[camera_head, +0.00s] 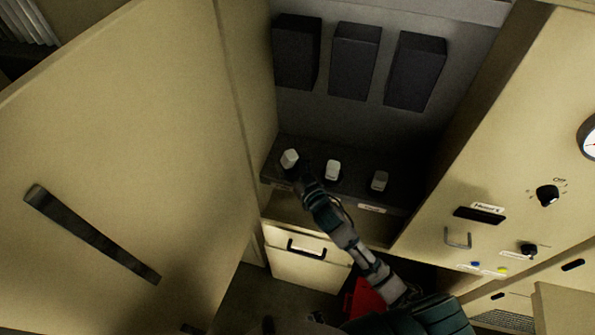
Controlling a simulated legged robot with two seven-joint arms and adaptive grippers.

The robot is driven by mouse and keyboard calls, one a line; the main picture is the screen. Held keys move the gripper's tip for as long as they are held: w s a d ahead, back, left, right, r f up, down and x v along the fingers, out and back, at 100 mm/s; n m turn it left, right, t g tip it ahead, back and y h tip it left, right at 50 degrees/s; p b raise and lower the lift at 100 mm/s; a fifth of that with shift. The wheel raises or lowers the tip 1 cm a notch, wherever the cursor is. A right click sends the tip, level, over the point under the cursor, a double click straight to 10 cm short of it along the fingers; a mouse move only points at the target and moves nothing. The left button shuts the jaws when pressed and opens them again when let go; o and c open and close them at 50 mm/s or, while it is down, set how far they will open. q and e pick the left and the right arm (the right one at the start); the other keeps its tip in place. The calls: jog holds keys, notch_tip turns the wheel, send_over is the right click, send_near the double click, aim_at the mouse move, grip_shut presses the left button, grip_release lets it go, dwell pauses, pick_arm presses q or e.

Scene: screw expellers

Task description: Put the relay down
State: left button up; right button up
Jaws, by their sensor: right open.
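Three small pale blocks, which look like relays, are on a dark ledge (351,188) inside the open cabinet. The left relay (289,158) looks slightly tilted, the middle relay (332,169) and the right relay (379,180) stand apart from it. My right gripper (301,178) reaches in from the lower right and is just in front of and below the left relay. It is open; its dark fingers are hard to make out, and I cannot tell whether they touch the relay. My left gripper is not in view.
Three dark boxes (352,61) hang on the cabinet's back wall above the ledge. A large open door (130,150) fills the left side. A panel with knobs (548,196) and a handle is on the right. A drawer (306,262) is below the ledge, and a red object (366,301) is lower.

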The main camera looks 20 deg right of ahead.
jog(key=b+v, duration=0.1)
jog(key=v, duration=1)
jog(key=shift+s, duration=0.2)
jog(key=shift+r, duration=0.1)
